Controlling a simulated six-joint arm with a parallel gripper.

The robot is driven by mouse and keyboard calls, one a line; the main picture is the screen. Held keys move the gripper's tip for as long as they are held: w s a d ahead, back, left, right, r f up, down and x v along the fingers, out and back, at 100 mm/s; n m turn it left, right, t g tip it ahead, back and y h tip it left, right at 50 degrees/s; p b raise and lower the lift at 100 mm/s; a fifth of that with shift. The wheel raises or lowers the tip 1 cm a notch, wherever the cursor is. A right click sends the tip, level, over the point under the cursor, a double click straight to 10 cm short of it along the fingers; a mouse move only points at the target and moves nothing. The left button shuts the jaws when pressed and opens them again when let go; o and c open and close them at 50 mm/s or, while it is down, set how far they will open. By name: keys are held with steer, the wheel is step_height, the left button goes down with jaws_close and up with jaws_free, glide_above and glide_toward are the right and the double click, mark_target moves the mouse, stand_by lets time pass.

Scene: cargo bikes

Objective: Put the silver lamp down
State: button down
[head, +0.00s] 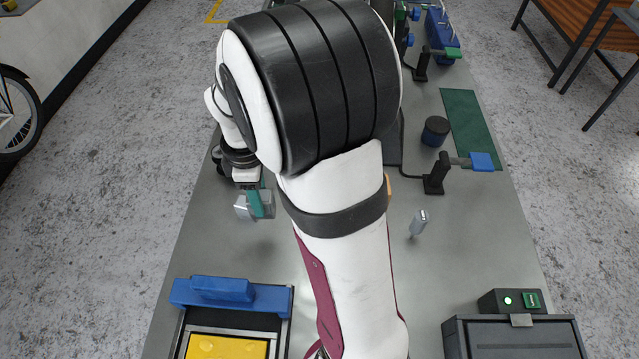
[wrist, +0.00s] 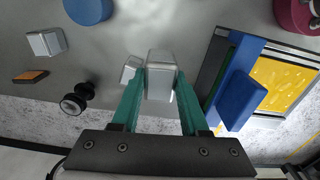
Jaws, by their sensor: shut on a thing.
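The silver lamp (wrist: 160,78) is a small blocky thing between the teal fingers of my gripper (wrist: 160,90) in the wrist view. The fingers press on its two sides. In the head view my gripper (head: 258,202) is at the left side of the bench, partly hidden by my own arm, with silver surfaces (head: 243,208) beside its teal finger. Whether the lamp touches the bench cannot be told.
A smaller silver piece (wrist: 129,71) lies close beside the lamp. A blue-handled tray with yellow contents (head: 228,347) stands front left on the bench. Another silver item (head: 418,222) stands to the right on the grey bench (head: 330,280).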

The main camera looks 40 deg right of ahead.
steer(key=s+d+r, duration=0.2)
steer(key=s+d, duration=0.1)
steer(key=d, duration=0.4)
steer(key=s+d+r, duration=0.2)
steer(key=s+d, duration=0.1)
steer(key=d, duration=0.4)
steer(key=s+d+r+m, duration=0.1)
steer(key=s+d+r, duration=0.2)
steer(key=s+d, duration=0.3)
steer(key=s+d+r, duration=0.2)
steer(key=s+d, duration=0.2)
steer(key=s, duration=0.4)
steer(key=shift+w+a+f, duration=0.25)
steer(key=shift+w+f, duration=1.5)
steer(key=shift+w, duration=0.1)
steer(key=shift+w+a+f, duration=0.3)
steer(key=shift+w+f, duration=1.45)
steer(key=shift+w, duration=0.05)
steer(key=shift+w+a+f, duration=0.25)
steer(key=shift+w+f, duration=1.5)
steer(key=shift+w, duration=0.1)
steer(key=shift+f, duration=0.15)
steer(key=shift+c, duration=2.1)
jaws_free()
